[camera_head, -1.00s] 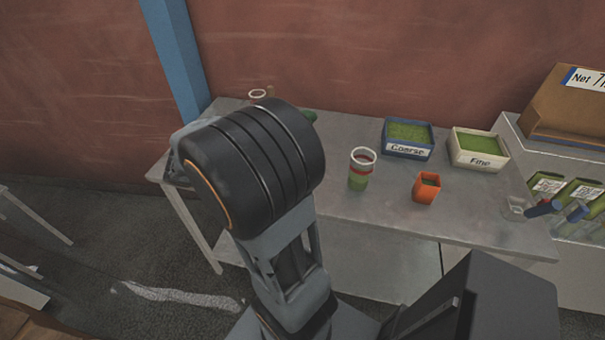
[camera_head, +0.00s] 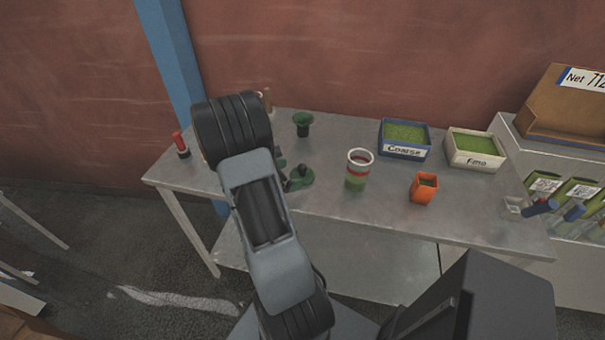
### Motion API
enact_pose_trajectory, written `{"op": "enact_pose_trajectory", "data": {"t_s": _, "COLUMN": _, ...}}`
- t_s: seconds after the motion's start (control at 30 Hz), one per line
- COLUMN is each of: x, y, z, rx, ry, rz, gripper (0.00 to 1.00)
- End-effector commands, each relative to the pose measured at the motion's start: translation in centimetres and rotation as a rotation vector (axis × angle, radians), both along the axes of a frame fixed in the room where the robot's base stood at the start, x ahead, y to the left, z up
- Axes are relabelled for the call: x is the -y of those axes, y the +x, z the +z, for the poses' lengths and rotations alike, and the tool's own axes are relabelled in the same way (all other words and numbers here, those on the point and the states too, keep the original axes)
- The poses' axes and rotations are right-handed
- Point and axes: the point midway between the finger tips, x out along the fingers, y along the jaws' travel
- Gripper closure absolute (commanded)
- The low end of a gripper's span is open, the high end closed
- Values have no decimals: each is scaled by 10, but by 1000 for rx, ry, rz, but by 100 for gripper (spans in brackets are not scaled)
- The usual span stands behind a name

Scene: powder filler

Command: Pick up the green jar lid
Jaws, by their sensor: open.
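A green round lid (camera_head: 300,180) lies on the grey table, just right of my arm, with its left part partly hidden. Small dark parts that look like the tips of my gripper (camera_head: 291,178) show at the lid, seen past the arm link. The rest of the gripper is hidden behind my arm. It is open. I cannot tell whether the tips touch the lid. A jar (camera_head: 357,170) with a white rim, red band and green lower part stands upright to the right of the lid.
A dark green funnel-like piece (camera_head: 303,122) stands behind the lid. A red-handled tool (camera_head: 180,144) is at the left. An orange cup (camera_head: 424,188), the Coarse tray (camera_head: 404,153) and the Fine tray (camera_head: 475,163) are at the right. The front table middle (camera_head: 350,211) is clear.

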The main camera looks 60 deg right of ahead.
Motion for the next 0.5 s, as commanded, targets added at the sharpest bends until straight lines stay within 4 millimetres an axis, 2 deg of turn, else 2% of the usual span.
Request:
{"op": "enact_pose_trajectory", "data": {"t_s": 0.17, "x": 8, "y": -5, "z": -2, "rx": -1, "ry": 1, "rz": -3, "gripper": 0}}
{"op": "enact_pose_trajectory", "data": {"t_s": 0.5, "x": 44, "y": -21, "z": -14, "rx": 0, "ry": 1, "rz": -3, "gripper": 0}}
